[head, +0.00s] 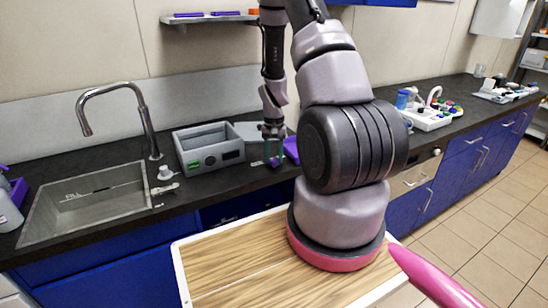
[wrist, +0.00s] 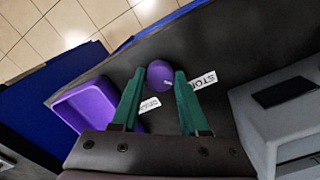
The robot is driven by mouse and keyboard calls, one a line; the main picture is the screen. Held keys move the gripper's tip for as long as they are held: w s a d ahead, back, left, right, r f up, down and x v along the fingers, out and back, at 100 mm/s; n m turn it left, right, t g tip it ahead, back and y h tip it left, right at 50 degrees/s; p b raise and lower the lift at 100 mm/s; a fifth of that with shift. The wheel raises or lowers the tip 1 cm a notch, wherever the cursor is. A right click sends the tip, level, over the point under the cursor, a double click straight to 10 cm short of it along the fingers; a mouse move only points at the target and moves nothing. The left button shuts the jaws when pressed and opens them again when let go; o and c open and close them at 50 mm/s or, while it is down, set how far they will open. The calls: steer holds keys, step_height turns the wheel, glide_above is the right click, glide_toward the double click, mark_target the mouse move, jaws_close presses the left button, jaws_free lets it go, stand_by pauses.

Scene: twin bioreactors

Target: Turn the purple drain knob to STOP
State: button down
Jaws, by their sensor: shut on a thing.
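The purple drain knob (wrist: 159,72) is round and sits between the green fingertips of my gripper (wrist: 158,78) in the wrist view. The fingers are shut on it from both sides. A short white mark on the knob points toward the lower right, roughly at the white STOP label (wrist: 204,80), which is partly behind the right finger. A second white label (wrist: 150,104) lies between the fingers; its word is hard to read. In the head view my gripper (head: 274,157) reaches down to the dark counter, and the knob is small and mostly hidden there.
A grey box-shaped unit (head: 207,150) stands left of my gripper; it also shows at right in the wrist view (wrist: 285,115). A purple tray (wrist: 85,103) lies close to the left finger. A sink (head: 88,200) with a tall faucet is farther left. The counter's front edge is near.

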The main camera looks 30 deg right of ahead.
mark_target(274, 159)
stand_by(0.4)
steer(key=shift+c, duration=2.1)
jaws_free()
step_height(274, 159, up, 11)
steer(key=shift+f, duration=0.1)
